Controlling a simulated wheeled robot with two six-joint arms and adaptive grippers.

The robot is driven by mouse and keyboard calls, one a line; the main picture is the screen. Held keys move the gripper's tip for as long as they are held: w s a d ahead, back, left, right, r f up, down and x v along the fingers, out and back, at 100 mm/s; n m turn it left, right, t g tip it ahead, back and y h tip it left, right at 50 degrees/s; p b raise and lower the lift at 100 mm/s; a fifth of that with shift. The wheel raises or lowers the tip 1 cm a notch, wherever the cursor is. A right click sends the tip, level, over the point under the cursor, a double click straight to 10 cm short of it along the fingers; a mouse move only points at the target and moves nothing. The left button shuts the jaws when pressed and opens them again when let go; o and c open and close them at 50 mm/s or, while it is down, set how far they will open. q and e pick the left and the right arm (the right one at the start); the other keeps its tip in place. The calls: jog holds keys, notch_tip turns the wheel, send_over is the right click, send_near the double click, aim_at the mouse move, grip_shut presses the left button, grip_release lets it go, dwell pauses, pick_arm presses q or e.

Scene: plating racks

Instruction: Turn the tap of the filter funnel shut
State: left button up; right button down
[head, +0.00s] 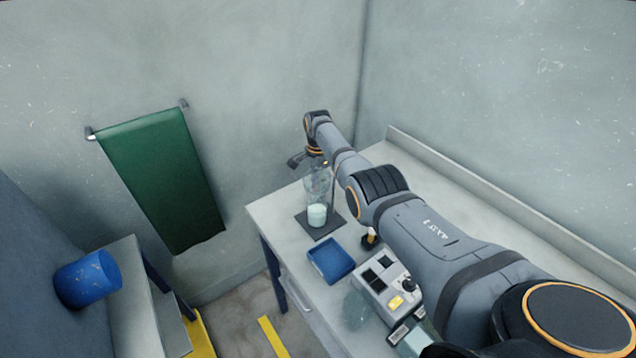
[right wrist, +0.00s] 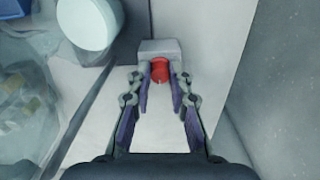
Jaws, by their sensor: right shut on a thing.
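The clear glass filter funnel (head: 318,184) stands over a dark square mat (head: 325,231) near the table's far left corner. A pale, whitish filling shows at its lower part (head: 317,216). My right gripper (head: 295,161) is at the height of the funnel's top in the head view. In the right wrist view its fingertips (right wrist: 161,75) are closed on a small red knob (right wrist: 160,71), which looks like the tap. A grey block (right wrist: 160,48) sits right behind the knob. The angle of the tap cannot be told. My left gripper is out of view.
A blue tray (head: 331,260) lies in front of the mat. A control box with a yellow label (head: 384,287) stands to its right, under my right arm. A white round vessel (right wrist: 88,22) is close by in the right wrist view.

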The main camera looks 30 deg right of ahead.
jog(key=shift+n, duration=2)
jog(key=c, duration=1.2)
grip_release()
notch_tip(320, 180, up, 12)
